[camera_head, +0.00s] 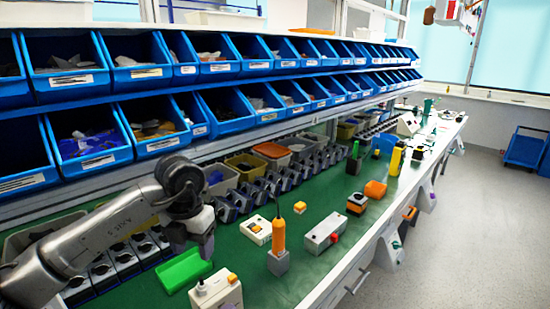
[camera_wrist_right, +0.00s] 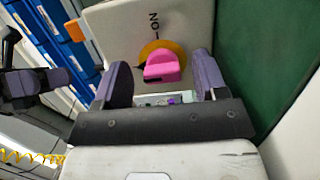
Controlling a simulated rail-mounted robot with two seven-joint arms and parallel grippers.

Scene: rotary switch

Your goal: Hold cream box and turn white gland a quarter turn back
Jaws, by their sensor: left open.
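A cream box (camera_head: 220,294) stands at the bottom edge of the head view, partly cut off. A small white gland (camera_head: 201,288) sticks up at its left end, and a knob on a yellow disc sits on its top. My left gripper (camera_head: 193,246) is open, pointing down above and behind the box, apart from it. In the right wrist view, my right gripper (camera_wrist_right: 163,88) has its purple-padded fingers spread. Beyond them is a pale box face (camera_wrist_right: 115,28) with a pink knob (camera_wrist_right: 162,66) on a yellow disc. No gland is clear there. My right gripper is outside the head view.
A bright green tray (camera_head: 183,270) lies beside the cream box. An orange-handled tool in a grey block (camera_head: 278,262), another cream box (camera_head: 256,229) and a grey box with a red button (camera_head: 323,232) stand farther along the green bench. Blue bins (camera_head: 68,75) line the shelves above.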

